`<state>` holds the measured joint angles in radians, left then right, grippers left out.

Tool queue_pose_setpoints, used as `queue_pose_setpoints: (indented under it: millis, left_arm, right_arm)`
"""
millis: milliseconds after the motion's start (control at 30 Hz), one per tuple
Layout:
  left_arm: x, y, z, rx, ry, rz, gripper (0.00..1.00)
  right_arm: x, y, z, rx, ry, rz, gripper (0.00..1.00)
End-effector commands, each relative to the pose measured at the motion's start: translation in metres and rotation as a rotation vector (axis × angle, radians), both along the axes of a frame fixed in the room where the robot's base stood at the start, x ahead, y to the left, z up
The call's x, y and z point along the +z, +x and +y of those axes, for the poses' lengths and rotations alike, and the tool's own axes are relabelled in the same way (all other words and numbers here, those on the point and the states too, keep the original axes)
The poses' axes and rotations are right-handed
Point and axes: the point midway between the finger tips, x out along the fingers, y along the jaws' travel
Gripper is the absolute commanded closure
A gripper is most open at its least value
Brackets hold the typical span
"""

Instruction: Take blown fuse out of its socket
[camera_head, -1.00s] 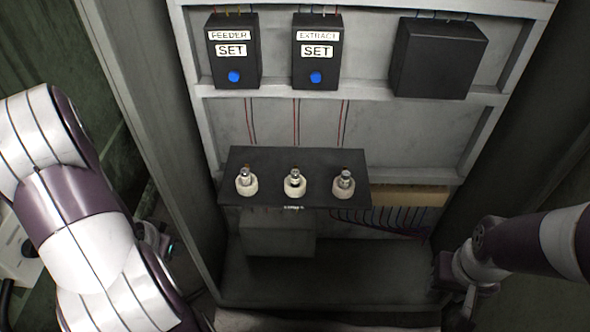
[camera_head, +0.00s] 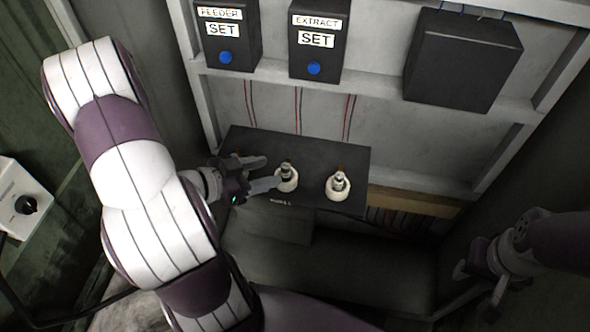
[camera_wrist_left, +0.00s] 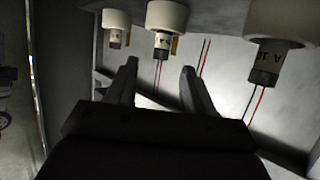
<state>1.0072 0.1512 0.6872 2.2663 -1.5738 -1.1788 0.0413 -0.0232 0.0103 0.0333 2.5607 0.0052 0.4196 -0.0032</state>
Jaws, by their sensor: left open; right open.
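A dark fuse panel (camera_head: 315,150) carries fuses in round white sockets. The middle fuse (camera_head: 286,171) and right fuse (camera_head: 339,181) stand in their sockets; the left one is mostly hidden behind my left gripper. My left gripper (camera_head: 268,172) is open and empty, its fingers pointing right at the middle socket (camera_head: 287,184), close to it. In the left wrist view, the middle fuse (camera_wrist_left: 162,41) shows beyond the gap between the fingers (camera_wrist_left: 158,80), with one fuse (camera_wrist_left: 265,58) larger at right. I cannot tell which fuse is blown. My right gripper (camera_head: 478,290) is open, low at right, away from the panel.
A FEEDER box (camera_head: 227,45) and an EXTRACT box (camera_head: 317,45), each labelled SET with a blue button, hang above the panel. A plain black box (camera_head: 463,60) is at upper right. A white box with a black knob (camera_head: 25,204) is at far left. Cabinet walls flank the panel.

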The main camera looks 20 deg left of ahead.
Motion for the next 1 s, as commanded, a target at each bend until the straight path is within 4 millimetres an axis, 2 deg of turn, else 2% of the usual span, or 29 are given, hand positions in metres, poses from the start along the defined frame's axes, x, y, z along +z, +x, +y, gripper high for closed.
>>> queue_pose_setpoints:
  millis: [33,200,367,500,733,767,900,933,1000]
  left_arm:
    - [-0.009,0.008,-0.007,-0.007,0.001,-0.001,0.48]
    - [-0.014,0.024,-0.015,-0.002,0.002,-0.001,0.48]
    - [-0.03,0.047,-0.029,-0.006,0.003,-0.002,0.48]
    - [-0.034,0.063,-0.038,-0.002,0.002,0.0,0.48]
    - [-0.033,0.066,-0.039,0.001,0.002,0.0,0.48]
    - [-0.033,0.066,-0.039,0.001,0.002,0.0,0.51]
    - [-0.033,0.066,-0.039,0.001,0.002,0.0,0.96]
    - [-0.033,0.066,-0.039,0.001,0.002,0.0,1.0]
    - [-0.033,0.066,-0.039,0.001,0.002,0.0,1.0]
  right_arm:
    - [-0.01,0.0,0.0,0.0,0.0,0.0,0.57]
    - [-0.016,0.0,0.0,0.0,0.0,0.0,0.57]
    - [-0.036,0.0,0.0,0.0,0.0,0.0,0.57]
    - [-0.042,0.0,0.0,0.0,0.0,0.0,0.57]
    - [-0.04,0.0,0.0,0.0,0.0,-0.001,0.57]
    - [-0.04,0.0,0.0,0.0,0.0,-0.001,0.57]
    - [-0.04,0.0,0.0,0.0,0.0,-0.001,0.57]
    - [-0.04,0.0,0.0,0.0,0.0,-0.001,0.57]
    - [-0.04,0.0,0.0,0.0,0.0,-0.001,0.57]
